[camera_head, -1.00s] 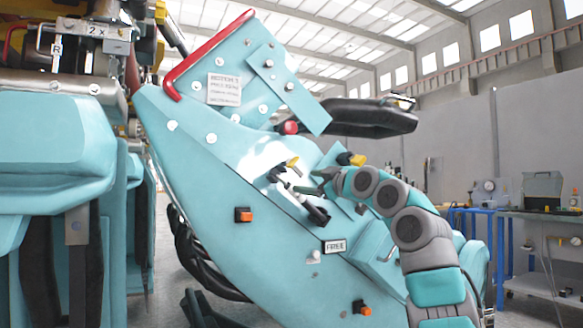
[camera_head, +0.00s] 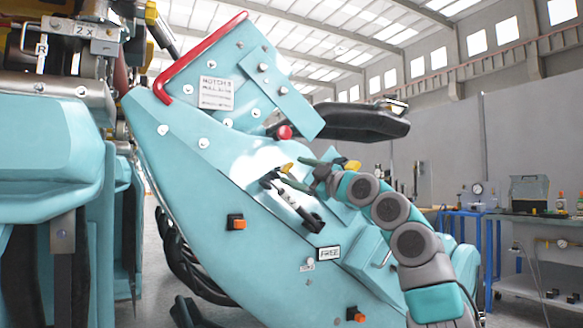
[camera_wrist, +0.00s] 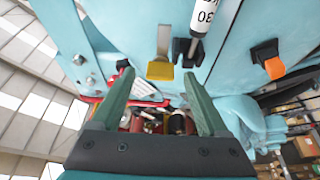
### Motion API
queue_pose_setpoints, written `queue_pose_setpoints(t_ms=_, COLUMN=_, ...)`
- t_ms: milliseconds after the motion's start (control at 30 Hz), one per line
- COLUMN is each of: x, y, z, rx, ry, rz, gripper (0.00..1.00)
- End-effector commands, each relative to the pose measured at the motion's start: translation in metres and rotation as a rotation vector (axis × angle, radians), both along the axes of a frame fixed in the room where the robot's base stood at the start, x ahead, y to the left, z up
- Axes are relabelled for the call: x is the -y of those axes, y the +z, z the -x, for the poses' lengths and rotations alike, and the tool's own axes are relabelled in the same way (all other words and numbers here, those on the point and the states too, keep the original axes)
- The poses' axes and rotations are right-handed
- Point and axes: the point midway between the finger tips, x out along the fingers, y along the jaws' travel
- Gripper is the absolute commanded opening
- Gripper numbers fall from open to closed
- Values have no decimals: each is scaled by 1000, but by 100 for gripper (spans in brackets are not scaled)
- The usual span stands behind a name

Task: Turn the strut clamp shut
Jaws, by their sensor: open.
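A strut (camera_head: 296,203) with black ends lies slanted against the teal side panel. It also shows in the wrist view (camera_wrist: 203,18), with part of a printed label. A yellow-tipped lever (camera_head: 287,168), which looks like the clamp handle, sits by its upper end. In the wrist view the yellow tab (camera_wrist: 160,71) is on a metal lever beside the strut's black end (camera_wrist: 188,52). My gripper (camera_head: 307,174) is just right of the yellow tip. In the wrist view my gripper (camera_wrist: 158,75) is open, with the tab between its fingertips in the picture. Contact cannot be told.
The teal panel (camera_head: 215,185) carries orange switches (camera_head: 236,222) and a FREE sign (camera_head: 329,253). A second yellow tip (camera_head: 350,165) shows behind my gripper. A black padded arm (camera_head: 350,120) juts out above. A workbench (camera_head: 540,220) stands far right.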

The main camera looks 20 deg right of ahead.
Motion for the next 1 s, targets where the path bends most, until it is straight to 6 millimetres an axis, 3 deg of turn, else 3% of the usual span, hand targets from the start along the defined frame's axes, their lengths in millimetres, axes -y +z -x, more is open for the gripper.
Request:
queue_pose_setpoints(t_ms=233, x=-7, y=6, z=-17, rx=-2, ry=1, rz=2, gripper=78)
queue_pose_setpoints(t_ms=600, x=-8, y=6, z=-20, rx=0, ry=2, rz=2, gripper=76)
queue_pose_setpoints(t_ms=1000, x=-8, y=6, z=-20, rx=0, ry=2, rz=2, gripper=31)
